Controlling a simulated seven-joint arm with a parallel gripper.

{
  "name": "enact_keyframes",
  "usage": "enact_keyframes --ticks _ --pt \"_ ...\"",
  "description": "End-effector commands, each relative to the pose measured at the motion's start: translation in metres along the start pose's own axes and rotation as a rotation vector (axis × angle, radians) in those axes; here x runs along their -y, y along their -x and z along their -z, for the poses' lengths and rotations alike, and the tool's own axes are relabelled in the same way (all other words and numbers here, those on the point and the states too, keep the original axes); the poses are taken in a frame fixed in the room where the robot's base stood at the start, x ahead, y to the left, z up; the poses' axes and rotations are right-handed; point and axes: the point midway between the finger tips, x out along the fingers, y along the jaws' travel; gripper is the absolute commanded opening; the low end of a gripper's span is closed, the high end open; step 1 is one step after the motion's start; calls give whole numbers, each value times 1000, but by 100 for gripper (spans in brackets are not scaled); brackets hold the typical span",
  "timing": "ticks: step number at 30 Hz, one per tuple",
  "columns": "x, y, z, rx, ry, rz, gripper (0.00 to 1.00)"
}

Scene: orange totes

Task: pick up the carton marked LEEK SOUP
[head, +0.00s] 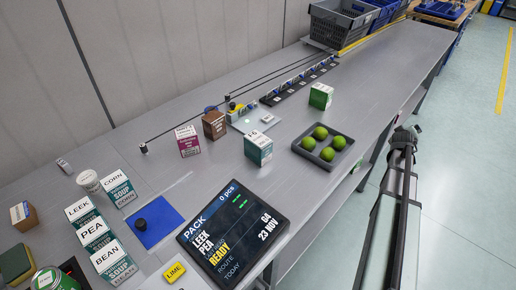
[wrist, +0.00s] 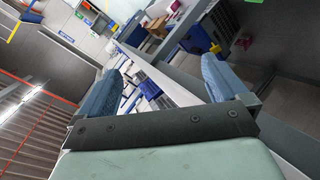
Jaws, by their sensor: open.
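A white and teal carton marked LEEK (head: 82,211) stands on the grey bench at the left in the head view. It is behind the PEA carton (head: 96,234), and its lower part is hidden. My gripper shows in the wrist view (wrist: 163,90), its two blue fingers wide apart with nothing between them. It points out over the room, and the LEEK carton does not show there. In the head view my arm is at the right, beyond the bench edge, far from the carton.
BEAN (head: 113,262) and CORN (head: 119,188) cartons stand close by. A small brown box (head: 24,216) also carries a LEEK label. A white tub (head: 88,181), blue mat with black knob (head: 155,222) and tilted screen (head: 232,232) are near. A tray of limes (head: 323,147) sits right.

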Motion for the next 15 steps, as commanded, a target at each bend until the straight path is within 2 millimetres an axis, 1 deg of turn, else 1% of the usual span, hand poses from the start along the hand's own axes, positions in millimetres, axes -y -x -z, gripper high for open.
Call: enact_keyframes --ticks 1,3,7,9,11,12,14,15 --pt "-19 1 9 -15 21 -27 100" --pt "-38 4 21 -34 58 -58 100" --pt "-62 13 46 -58 139 -101 100" --pt "-68 21 64 -69 199 -118 100" --pt "-69 29 82 -74 264 -127 100" --pt "-66 35 93 -75 307 -128 100" --pt "-59 43 108 -75 367 -128 100" --pt "-52 49 118 -73 408 -124 100"
